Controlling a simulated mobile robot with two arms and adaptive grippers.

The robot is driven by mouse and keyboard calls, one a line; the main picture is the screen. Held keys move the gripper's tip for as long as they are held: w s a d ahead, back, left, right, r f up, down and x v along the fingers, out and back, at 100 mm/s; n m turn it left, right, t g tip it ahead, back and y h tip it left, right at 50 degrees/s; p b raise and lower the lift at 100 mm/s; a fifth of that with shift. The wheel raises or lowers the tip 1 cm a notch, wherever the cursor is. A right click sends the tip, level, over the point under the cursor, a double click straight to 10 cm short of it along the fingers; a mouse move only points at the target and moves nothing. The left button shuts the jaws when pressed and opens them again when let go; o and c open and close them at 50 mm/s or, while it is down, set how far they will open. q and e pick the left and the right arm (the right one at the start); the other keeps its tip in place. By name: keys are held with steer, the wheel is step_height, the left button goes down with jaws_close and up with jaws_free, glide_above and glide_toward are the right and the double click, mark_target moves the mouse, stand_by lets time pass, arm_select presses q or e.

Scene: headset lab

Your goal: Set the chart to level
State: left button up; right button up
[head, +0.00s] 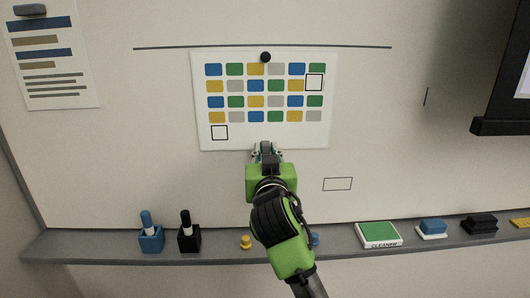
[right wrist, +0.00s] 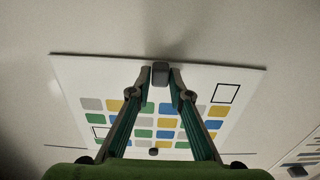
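The chart (head: 323,133) is a white sheet with rows of blue, green, yellow and grey blocks and two black outlined boxes. It hangs on the whiteboard under a black round magnet (head: 265,57). My right gripper (head: 267,150) is at the middle of the chart's bottom edge. In the right wrist view my right gripper (right wrist: 160,76) has its fingertips close on both sides of a small dark tab (right wrist: 160,73) at that edge, and looks closed on it. My left gripper is out of view.
A grey ledge (head: 90,245) below holds a blue marker holder (head: 151,238), a black one (head: 189,239), a yellow piece (head: 245,242), a green cleaner box (head: 378,234) and erasers (head: 432,228). A poster (head: 48,60) hangs left, a dark-framed screen (head: 500,90) right.

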steer(key=shift+o, duration=0.9)
steer(key=shift+s, duration=0.1)
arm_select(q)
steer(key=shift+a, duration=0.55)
arm_select(e)
steer(key=s, duration=0.7)
steer(key=shift+s, duration=0.2)
